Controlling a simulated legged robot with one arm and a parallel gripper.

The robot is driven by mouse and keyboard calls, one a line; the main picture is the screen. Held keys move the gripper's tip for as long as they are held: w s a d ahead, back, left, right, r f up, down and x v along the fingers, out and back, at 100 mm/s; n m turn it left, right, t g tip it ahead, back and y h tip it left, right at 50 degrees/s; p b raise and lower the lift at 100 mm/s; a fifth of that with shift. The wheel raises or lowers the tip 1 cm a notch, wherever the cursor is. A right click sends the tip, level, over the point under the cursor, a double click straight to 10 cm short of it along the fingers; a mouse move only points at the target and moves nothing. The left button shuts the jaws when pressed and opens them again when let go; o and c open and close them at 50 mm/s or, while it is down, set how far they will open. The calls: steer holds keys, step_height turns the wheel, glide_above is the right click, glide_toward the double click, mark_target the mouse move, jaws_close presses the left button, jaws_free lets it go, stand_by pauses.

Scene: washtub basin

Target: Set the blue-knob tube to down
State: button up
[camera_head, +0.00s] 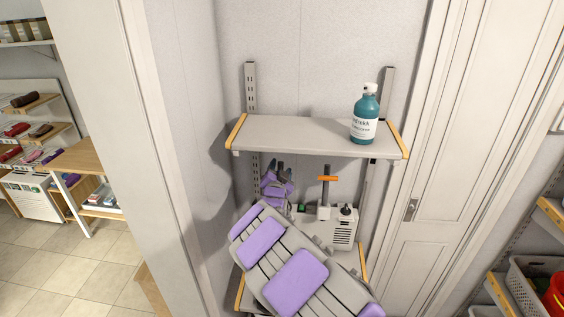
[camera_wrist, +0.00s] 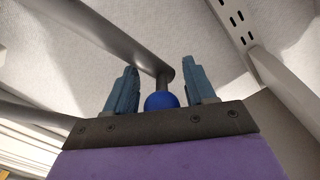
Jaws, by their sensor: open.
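In the wrist view, a round blue knob (camera_wrist: 166,101) shows low between the two fingers of my gripper (camera_wrist: 162,74), with a finger on each side. A grey tube (camera_wrist: 112,32) runs from the upper left and bends down just above the knob. My gripper is open, and I cannot tell if either finger touches the knob. In the head view, my gripper (camera_head: 278,168) is under the shelf, left of a grey device. The blue knob cannot be made out there.
The grey device (camera_head: 342,235) has side vents and an upright post with an orange bar (camera_head: 327,179). A teal bottle (camera_head: 365,115) stands on the shelf (camera_head: 290,132) above my gripper. A door (camera_head: 440,150) is to the right. Baskets (camera_head: 530,285) are at lower right.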

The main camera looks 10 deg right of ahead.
steer(key=shift+w+d, duration=0.2)
steer(key=shift+w, duration=0.1)
steer(key=shift+a, duration=0.15)
steer(key=shift+s+a, duration=0.1)
steer(key=shift+c, duration=1.1)
steer(key=shift+r, duration=0.1)
steer(key=c, duration=0.6)
jaws_close()
